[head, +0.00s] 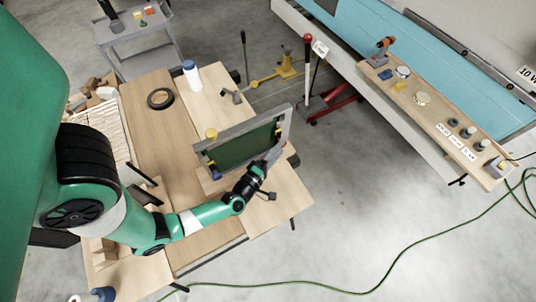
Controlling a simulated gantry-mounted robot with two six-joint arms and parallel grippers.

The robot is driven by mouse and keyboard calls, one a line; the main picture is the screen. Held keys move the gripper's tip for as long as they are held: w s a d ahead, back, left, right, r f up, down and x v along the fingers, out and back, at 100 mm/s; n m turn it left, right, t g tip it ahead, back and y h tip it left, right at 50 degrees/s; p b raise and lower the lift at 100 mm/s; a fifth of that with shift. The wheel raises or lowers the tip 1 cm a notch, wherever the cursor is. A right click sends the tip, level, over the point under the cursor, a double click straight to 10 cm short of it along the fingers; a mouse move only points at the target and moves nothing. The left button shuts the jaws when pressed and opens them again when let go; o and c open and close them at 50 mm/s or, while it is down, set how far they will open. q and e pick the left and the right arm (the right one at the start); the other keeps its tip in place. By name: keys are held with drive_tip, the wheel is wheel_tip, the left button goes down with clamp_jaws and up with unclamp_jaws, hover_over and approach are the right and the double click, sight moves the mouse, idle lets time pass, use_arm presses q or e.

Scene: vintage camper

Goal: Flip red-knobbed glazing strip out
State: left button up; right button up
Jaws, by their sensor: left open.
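A grey window frame (287,127) with a dark green pane (243,146) stands tilted on the wooden workbench (150,125). A yellow knob (211,134) sits at its upper left corner, and smaller yellow and blue pieces show along its sides. My left gripper (273,156) is at the frame's lower right corner, open, and overlaps the frame's right edge. I cannot tell whether it touches the frame. A faint reddish patch shows by the fingers, but I cannot make out a red-knobbed glazing strip; the gripper may hide it. My right gripper is out of view.
A red-knobbed upright lever (307,65) stands behind the frame. The camper's side shelf (438,112) holds tools. Open floor lies right, crossed by a green hose (420,240).

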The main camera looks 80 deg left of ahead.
use_arm(q)
drive_tip(key=p+v, duration=0.1)
drive_tip(key=v, duration=0.7)
drive_tip(key=shift+s+d, duration=0.2)
drive_tip(key=shift+s, duration=0.1)
